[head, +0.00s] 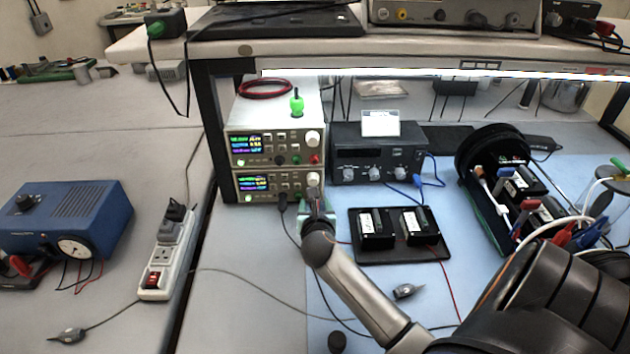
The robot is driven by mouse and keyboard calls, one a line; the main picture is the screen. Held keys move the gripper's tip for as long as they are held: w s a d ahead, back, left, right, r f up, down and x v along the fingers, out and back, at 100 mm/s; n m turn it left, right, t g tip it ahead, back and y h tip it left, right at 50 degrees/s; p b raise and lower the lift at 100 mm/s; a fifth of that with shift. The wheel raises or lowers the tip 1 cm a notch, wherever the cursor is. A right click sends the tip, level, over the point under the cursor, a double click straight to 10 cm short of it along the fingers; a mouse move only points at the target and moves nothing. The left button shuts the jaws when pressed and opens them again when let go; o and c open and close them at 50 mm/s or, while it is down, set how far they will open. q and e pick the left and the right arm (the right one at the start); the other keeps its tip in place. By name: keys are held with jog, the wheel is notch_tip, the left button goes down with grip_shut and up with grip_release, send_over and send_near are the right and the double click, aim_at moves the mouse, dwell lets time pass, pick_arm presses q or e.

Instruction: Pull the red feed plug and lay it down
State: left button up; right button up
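Two stacked bench power supplies (270,150) with lit displays stand at the back of the bench. The upper one shows a red terminal (315,158) and a dark one beside it. My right gripper (314,200) is at the right end of the lower supply's front, its arm reaching in from the lower right. The wrist hides the fingertips and the lower supply's right terminals, so I cannot see the red feed plug or whether the fingers hold it. A black plug (282,200) with a dark lead sits just left of the gripper. My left gripper is not in view.
A black tray with two battery-like modules (400,258) lies right of my wrist. A grey connector (408,291) lies on the blue mat.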

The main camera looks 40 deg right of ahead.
grip_shut()
jog(key=shift+s+a, duration=0.1)
dwell(1.2)
jog(key=shift+s+a, duration=0.95)
jog(key=shift+s, duration=0.15)
jog(key=shift+s+a, duration=0.9)
jog(key=shift+s, duration=0.2)
